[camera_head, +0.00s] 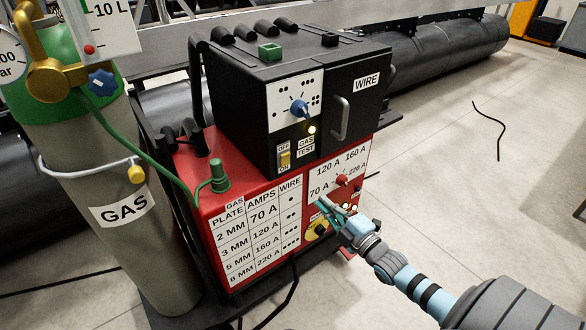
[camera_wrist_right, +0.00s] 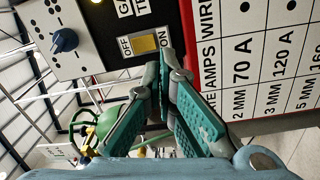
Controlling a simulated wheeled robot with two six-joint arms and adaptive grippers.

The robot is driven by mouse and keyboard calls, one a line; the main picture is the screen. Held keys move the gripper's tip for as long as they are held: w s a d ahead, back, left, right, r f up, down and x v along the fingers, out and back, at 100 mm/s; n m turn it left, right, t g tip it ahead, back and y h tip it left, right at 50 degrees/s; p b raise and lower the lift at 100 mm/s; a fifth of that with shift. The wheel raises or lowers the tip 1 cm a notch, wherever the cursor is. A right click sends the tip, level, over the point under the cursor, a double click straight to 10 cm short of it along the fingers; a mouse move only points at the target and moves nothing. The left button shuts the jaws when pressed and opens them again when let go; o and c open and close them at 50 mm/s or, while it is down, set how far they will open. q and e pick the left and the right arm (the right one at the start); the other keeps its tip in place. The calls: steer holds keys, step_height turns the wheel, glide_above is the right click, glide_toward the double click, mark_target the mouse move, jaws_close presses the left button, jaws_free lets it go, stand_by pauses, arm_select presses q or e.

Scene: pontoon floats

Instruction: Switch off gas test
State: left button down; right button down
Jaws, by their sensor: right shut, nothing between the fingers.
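The switch also shows in the right wrist view (camera_wrist_right: 145,43), just beyond the fingertips; which side is pressed in I cannot tell. A small lamp (camera_head: 311,129) beside the GAS TEST label glows yellow. My right gripper (camera_head: 328,208) is shut and empty, in front of the red welder's lower panel, below and right of the switch. Its teal fingers (camera_wrist_right: 164,78) show in the wrist view. My left gripper is out of view.
A blue selector knob (camera_head: 299,109) is above the switch. A door handle (camera_head: 340,118) juts out to its right. The red welder (camera_head: 190,160) carries a red knob (camera_head: 342,180) and a yellow-ringed knob (camera_head: 318,228). A gas cylinder (camera_head: 150,250) with a green hose stands left. Floor on the right is mostly clear.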

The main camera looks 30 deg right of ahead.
steer(key=r+n, duration=0.1)
steer(key=r+n+t, duration=0.1)
steer(key=shift+a+r+n, duration=0.3)
steer(key=shift+a+n, duration=0.1)
steer(key=b, duration=0.6)
glide_toward(287, 159)
steer(key=w, duration=0.1)
steer(key=w+p, duration=0.1)
steer(key=w, duration=0.1)
steer(key=w+r+p, duration=0.1)
steer(key=w, duration=0.2)
steer(key=shift+a+r, duration=0.1)
steer(key=shift+r, duration=0.05)
steer(key=shift+w, duration=0.45)
